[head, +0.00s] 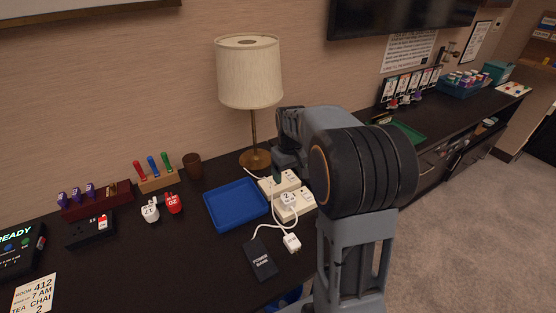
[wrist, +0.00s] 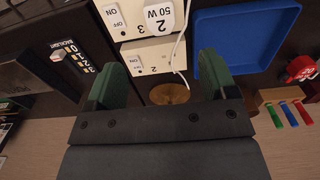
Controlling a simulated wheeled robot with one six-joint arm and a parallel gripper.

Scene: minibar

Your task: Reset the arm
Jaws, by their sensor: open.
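My arm stands at the right of centre in the head view, bent over the dark counter. My gripper (wrist: 165,78) is open, with its two green fingers apart and nothing between them. In the head view my gripper (head: 278,174) is mostly hidden by the arm, and it hangs by the cream switched socket blocks (head: 295,208). In the wrist view the socket blocks (wrist: 130,22) lie just beyond the fingers. A white plug marked 2 and 50 W (wrist: 160,17) sits on one block. I cannot tell whether the fingers touch anything.
A lamp (head: 250,75) stands close behind my gripper. A blue tray (head: 236,205) lies to the left. A power bank (head: 260,259) with a cabled white plug (head: 292,242) lies in front. Red (head: 173,204) and white (head: 150,210) plugs stand further left. Carpeted floor is clear at right.

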